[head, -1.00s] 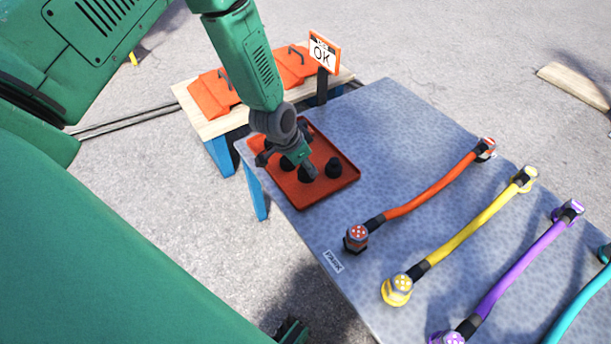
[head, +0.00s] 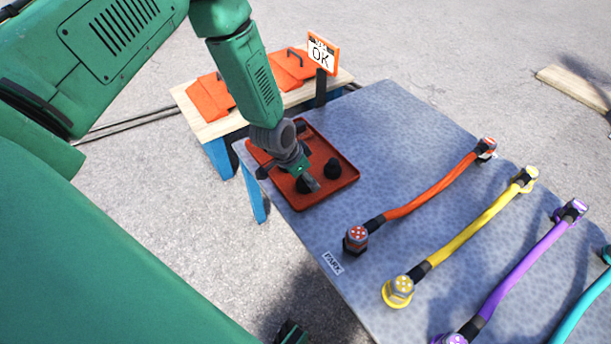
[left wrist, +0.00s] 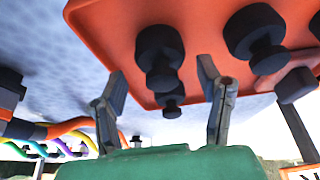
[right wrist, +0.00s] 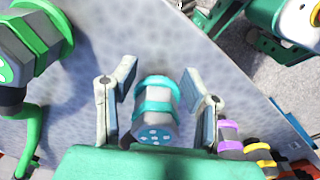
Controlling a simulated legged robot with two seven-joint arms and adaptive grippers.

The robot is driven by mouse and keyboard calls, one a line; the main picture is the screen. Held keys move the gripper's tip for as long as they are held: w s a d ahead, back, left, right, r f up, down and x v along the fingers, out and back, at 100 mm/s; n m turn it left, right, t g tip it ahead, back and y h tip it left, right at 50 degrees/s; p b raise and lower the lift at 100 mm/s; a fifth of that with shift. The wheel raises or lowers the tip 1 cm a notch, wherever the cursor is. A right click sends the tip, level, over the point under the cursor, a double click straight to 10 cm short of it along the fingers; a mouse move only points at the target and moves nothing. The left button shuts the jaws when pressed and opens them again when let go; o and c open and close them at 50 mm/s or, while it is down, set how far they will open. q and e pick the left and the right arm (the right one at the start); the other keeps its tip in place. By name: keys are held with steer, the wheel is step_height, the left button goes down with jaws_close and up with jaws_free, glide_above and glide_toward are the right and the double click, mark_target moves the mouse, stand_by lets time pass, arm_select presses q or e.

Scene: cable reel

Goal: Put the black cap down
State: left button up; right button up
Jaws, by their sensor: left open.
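Black caps stand in a red tray (head: 345,182) at the table's far left corner; one cap (head: 332,169) shows clear of my gripper. My left gripper (head: 308,182) is low over the tray, beside another black cap (head: 303,186) that it partly hides. In the left wrist view the fingers (left wrist: 162,76) are apart, with a black cap (left wrist: 160,50) between or just beyond their tips; contact cannot be told. Another cap (left wrist: 256,32) is to the right. My right gripper (right wrist: 158,82) is open around a grey and teal cable end (right wrist: 156,112), with gaps at both sides.
Orange (head: 430,194), yellow (head: 470,228), purple (head: 520,268) and teal (head: 585,300) cables lie on the grey table (head: 390,130). A PARK label (head: 333,263) is at the near edge. An OK sign (head: 321,55) stands behind the tray, by a wooden bench (head: 212,125).

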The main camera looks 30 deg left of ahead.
arm_select(q)
steer(key=shift+r, duration=0.1)
arm_select(e)
steer(key=shift+r, duration=0.1)
arm_select(q)
steer(key=p+v, duration=0.4)
steer(key=v, duration=0.8)
arm_select(e)
step_height(320, 180, up, 4)
steer(key=shift+f, duration=0.1)
steer(key=shift+d, duration=0.1)
arm_select(q)
steer(key=s+d+f+n+g, duration=0.1)
steer(key=s+f, duration=0.1)
steer(key=s, duration=0.6)
steer(key=s+d+f+n+g+y, duration=0.1)
steer(key=s+d+f, duration=0.1)
steer(key=s, duration=0.7)
steer(key=s+d+f+n+g, duration=0.1)
steer(key=s+d+f, duration=0.1)
steer(key=s, duration=0.6)
steer(key=shift+s+f+n+y, duration=0.4)
steer(key=shift+f, duration=0.15)
steer(key=shift+a, duration=0.1)
